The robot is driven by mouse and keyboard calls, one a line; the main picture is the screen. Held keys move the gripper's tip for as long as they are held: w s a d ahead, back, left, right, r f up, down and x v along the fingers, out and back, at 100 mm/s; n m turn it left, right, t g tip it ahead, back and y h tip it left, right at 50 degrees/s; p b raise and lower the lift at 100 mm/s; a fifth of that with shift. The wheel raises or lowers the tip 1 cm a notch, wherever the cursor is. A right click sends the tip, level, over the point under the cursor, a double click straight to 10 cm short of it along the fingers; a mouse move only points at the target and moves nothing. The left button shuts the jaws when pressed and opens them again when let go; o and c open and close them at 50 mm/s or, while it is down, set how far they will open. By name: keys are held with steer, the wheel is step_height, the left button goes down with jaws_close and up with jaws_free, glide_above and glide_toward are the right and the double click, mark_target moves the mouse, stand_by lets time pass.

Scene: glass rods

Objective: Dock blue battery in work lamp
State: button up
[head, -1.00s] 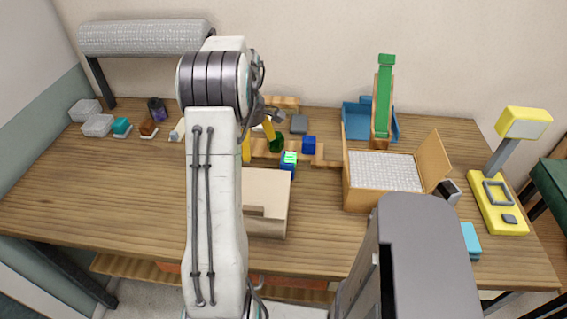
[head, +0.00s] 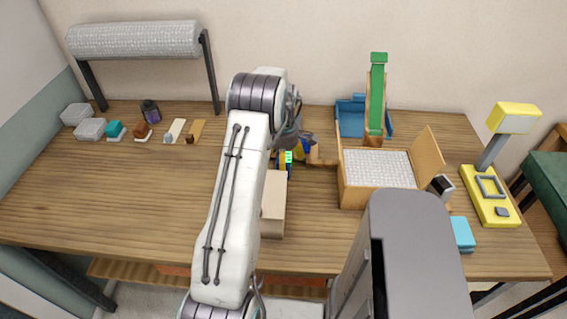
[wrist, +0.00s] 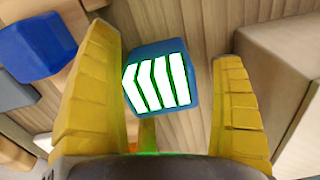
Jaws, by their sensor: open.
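The blue battery (wrist: 160,85) has several lit white bars edged in green on the face toward the wrist camera. In the wrist view it lies between the two yellow fingers of my open gripper (wrist: 160,55), with a gap on each side. I cannot tell whether the fingertips are down at its height. In the head view the battery (head: 289,158) is partly hidden by my gripper and arm. The work lamp (head: 489,196) stands at the right end of the table, yellow with a grey square frame on its base and a tilted head.
A blue cube (wrist: 38,45) lies close to the left finger. A beige box (head: 273,205) is just in front of the battery. An open wooden box (head: 355,196) with a white textured inside stands between battery and lamp. A cyan block (head: 461,233) lies near the lamp.

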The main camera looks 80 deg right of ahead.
steer(key=shift+f, duration=1)
steer(key=c, duration=1.5)
